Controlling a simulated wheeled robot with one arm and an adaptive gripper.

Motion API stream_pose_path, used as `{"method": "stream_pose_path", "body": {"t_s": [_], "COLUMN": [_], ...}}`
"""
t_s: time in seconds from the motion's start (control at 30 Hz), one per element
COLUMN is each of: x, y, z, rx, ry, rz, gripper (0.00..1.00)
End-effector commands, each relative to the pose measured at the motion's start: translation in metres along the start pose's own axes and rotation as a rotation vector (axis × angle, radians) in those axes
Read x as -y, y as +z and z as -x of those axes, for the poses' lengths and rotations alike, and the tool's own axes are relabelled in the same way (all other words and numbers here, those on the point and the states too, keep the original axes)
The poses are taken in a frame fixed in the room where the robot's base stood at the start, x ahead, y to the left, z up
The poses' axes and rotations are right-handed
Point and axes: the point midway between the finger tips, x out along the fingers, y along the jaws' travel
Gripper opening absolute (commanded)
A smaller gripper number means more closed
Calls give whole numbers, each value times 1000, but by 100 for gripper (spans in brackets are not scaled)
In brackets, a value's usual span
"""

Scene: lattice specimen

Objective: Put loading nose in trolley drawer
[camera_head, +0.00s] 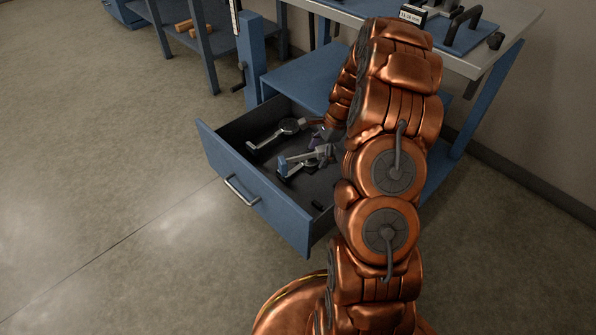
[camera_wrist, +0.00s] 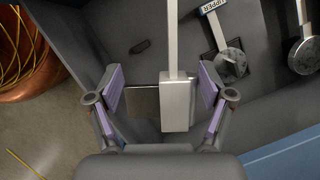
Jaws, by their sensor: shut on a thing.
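My gripper (camera_wrist: 160,92) is shut on a grey metal block with a long thin rod, the loading nose (camera_wrist: 176,100). In the wrist view the block lies between the purple finger pads and the rod runs out at the top. The trolley drawer (camera_head: 272,203) is pulled open, with a blue front, a bar handle and a dark inside. My gripper is over it; whether the held piece touches the floor of the drawer I cannot tell. In the head view my gripper (camera_head: 321,143) is partly hidden by my arm.
Two metal tools with round ends lie in the drawer, one labelled UPPER (camera_wrist: 229,64) and another (camera_wrist: 308,55) beside it. A small dark piece (camera_wrist: 140,46) lies there too. The floor at left is clear.

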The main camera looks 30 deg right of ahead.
Motion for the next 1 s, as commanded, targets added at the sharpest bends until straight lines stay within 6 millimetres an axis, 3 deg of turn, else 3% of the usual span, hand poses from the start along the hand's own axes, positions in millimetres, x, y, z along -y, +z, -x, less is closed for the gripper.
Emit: {"method": "stream_pose_path", "body": {"t_s": [0.03,0.2,0.53,0.8,1.0], "x": [-8,-20,-25,-26,-26], "y": [-11,-36,-52,-65,-69], "z": [-16,-52,-83,-124,-136], "rx": [2,-3,-9,-8,-9], "ry": [-18,-72,-102,-97,-98], "rz": [-66,-223,-299,-298,-297], "gripper": [15,15,15,15,15]}}
